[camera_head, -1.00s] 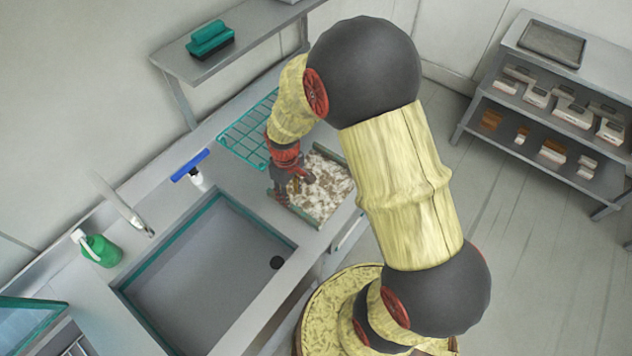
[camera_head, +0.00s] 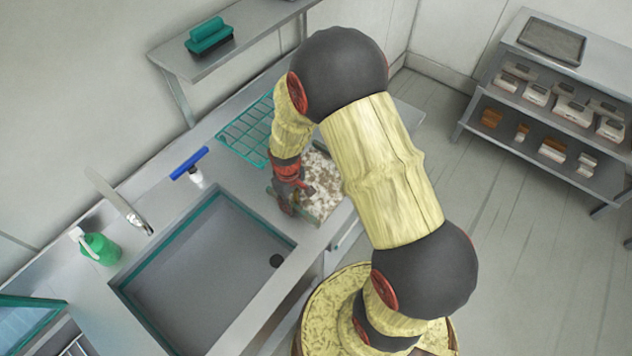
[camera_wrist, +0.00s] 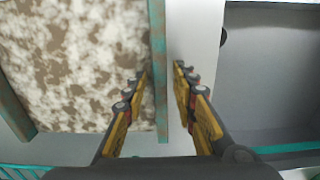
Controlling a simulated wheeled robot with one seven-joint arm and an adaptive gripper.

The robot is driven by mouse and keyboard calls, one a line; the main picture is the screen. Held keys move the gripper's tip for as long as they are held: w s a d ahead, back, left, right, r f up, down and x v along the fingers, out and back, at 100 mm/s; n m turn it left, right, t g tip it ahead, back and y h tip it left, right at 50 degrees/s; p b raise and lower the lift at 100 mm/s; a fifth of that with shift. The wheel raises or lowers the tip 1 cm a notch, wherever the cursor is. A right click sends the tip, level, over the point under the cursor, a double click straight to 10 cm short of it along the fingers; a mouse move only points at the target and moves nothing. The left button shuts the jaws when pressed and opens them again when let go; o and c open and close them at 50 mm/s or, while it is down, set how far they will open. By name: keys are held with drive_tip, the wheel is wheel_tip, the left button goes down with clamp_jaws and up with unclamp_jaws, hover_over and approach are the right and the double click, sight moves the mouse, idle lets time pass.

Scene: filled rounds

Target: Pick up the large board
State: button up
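The large board (camera_head: 322,172) appears to be the flat piece with a mottled brown and white face and teal raised edges, on the counter right of the drying rack; my arm hides part of it. In the wrist view the mottled face (camera_wrist: 75,65) fills the left side. My gripper (camera_head: 287,203) is at the board's sink-side edge, pointing down. In the wrist view my gripper (camera_wrist: 162,80) is open, one finger on each side of the teal edge, with a visible gap on both sides. Whether the tips reach below the edge's top, I cannot tell.
The sink (camera_head: 205,280) lies left of the board, with a faucet (camera_head: 120,202) and green bottle (camera_head: 100,248) beyond. A teal wire rack (camera_head: 248,130) is behind the board. A blue-headed tool (camera_head: 189,164) stands by the sink. A wall shelf (camera_head: 240,52) overhangs the counter.

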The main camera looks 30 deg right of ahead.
drive_tip(key=c, duration=0.6)
drive_tip(key=shift+r, duration=0.1)
clamp_jaws()
